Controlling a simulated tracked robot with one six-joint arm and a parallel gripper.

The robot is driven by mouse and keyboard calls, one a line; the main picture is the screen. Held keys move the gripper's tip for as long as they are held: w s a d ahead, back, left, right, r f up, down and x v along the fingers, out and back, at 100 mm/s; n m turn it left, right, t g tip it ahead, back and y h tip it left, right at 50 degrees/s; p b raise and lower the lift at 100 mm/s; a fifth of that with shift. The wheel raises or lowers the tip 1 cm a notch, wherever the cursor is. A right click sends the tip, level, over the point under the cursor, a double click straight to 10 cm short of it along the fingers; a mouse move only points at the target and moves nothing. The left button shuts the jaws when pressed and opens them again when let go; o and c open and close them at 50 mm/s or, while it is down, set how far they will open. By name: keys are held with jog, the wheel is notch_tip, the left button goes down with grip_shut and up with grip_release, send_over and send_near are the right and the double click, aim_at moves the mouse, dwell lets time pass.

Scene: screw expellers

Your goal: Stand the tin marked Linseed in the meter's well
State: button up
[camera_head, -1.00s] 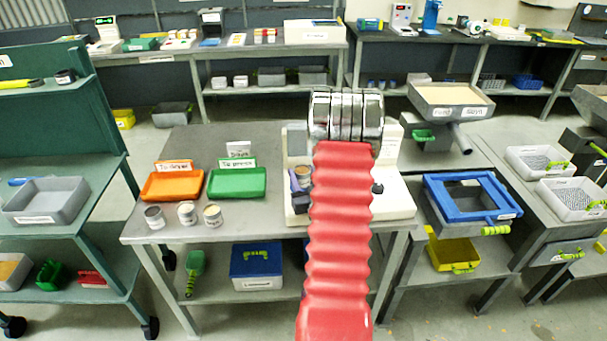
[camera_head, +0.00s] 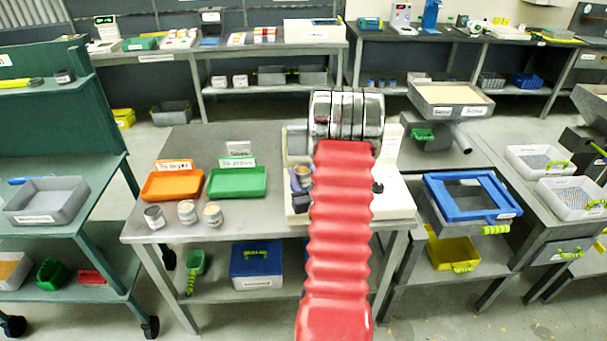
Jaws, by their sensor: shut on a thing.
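The meter is a cream-white machine (camera_head: 398,202) on the middle bench, largely hidden behind my red arm. A small open tin (camera_head: 304,171) shows at the arm's left edge, in front of the meter. A purple and dark part of my gripper (camera_head: 296,186) shows beside this tin, and my gripper is shut on it. The tin's marking and the meter's well are hidden, so I cannot tell how the tin sits relative to the well. Three more tins, left (camera_head: 154,217), middle (camera_head: 187,212) and right (camera_head: 213,214), stand at the bench's front left; their labels are too small to read.
An orange tray (camera_head: 173,186) and a green tray (camera_head: 237,183) with sign cards lie behind the three tins. A blue-framed sieve (camera_head: 430,194) stands on the bench to the right. The grey bench top (camera_head: 255,222) is clear between the tins and the meter.

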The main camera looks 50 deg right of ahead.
jog(key=shift+f, duration=0.55)
dwell(0.4)
jog(key=o, duration=0.8)
jog(key=shift+v, duration=5.5)
